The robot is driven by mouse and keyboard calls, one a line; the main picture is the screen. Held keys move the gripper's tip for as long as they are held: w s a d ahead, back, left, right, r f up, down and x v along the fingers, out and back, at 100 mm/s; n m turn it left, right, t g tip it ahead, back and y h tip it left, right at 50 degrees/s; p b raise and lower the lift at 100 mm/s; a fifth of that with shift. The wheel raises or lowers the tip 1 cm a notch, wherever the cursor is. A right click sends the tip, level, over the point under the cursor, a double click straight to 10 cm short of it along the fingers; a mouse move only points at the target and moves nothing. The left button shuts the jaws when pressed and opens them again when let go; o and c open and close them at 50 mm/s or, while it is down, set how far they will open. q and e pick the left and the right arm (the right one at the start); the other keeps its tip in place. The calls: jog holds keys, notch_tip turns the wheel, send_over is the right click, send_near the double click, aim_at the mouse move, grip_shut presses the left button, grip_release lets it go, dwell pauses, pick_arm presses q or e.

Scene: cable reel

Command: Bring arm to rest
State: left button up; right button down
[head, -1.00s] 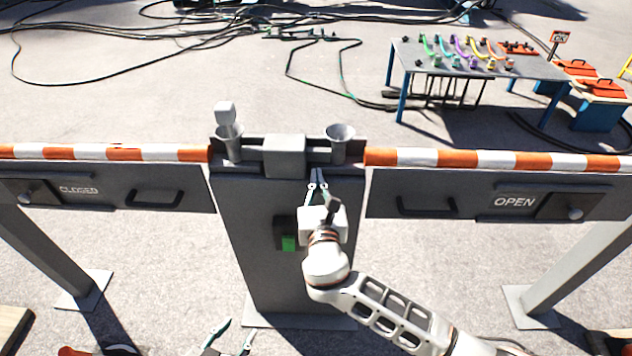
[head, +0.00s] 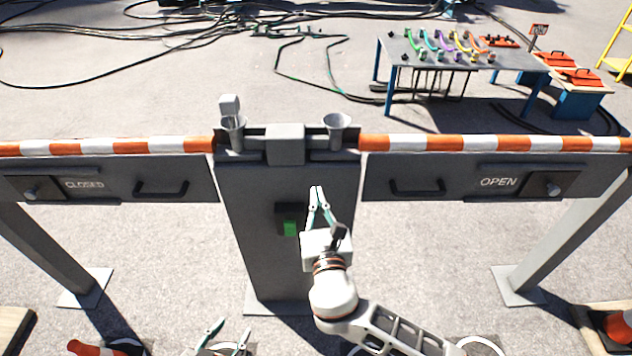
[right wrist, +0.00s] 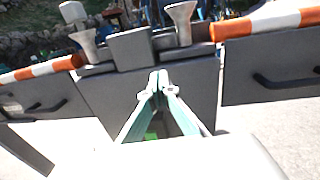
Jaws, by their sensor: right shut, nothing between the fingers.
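My right arm reaches up from the bottom right in the head view. Its gripper (head: 316,190) is shut and empty, in front of the grey central post (head: 262,262) of the barrier. In the right wrist view its fingertips (right wrist: 158,78) meet, with the post behind them. A dark box with a green front (head: 290,228) is on the post, just left of the gripper. My left gripper (head: 228,328) is at the bottom edge of the head view, its two fingers spread apart with nothing between them.
Two metal cups (head: 338,128) stand on top; the left one holds a pale block (head: 229,105). A table (head: 455,62) and cables lie beyond.

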jog(key=shift+s, duration=1.3)
